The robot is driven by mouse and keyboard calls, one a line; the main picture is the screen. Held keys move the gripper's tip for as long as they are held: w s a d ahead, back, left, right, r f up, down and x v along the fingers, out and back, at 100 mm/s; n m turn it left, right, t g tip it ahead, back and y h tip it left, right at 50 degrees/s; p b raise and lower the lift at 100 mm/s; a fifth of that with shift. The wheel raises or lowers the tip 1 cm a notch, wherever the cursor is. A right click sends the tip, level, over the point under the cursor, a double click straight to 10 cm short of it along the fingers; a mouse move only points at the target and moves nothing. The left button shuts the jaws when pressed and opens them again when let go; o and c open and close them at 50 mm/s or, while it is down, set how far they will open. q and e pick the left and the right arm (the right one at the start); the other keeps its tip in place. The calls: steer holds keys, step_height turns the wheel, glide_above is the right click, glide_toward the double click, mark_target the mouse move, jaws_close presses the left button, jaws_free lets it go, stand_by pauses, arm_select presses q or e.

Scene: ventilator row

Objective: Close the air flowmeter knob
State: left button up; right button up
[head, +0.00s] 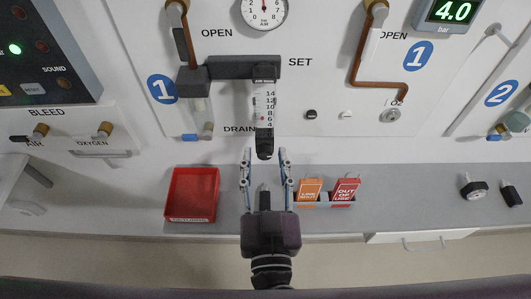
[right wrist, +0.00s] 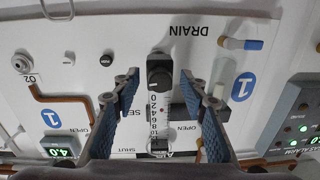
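The air flowmeter (head: 264,103) is a clear upright tube with a number scale, fixed to the white panel in the head view. Its black knob (head: 264,148) is at the bottom of the tube. My right gripper (head: 266,158) is open, its two fingers pointing up at the panel, one on each side of the knob in the picture. In the right wrist view the knob (right wrist: 159,72) lies between and beyond the open fingertips (right wrist: 172,82), with gaps on both sides; no contact shows. My left gripper is not in view.
Below the panel is a grey shelf with a red tray (head: 192,194) and a holder with orange (head: 309,190) and red (head: 345,190) tags. Black fittings (head: 472,186) lie at right. Copper pipes (head: 400,88) and a blue-tipped drain (head: 200,136) flank the flowmeter.

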steer(key=shift+s, duration=0.15)
steer(key=c, duration=1.1)
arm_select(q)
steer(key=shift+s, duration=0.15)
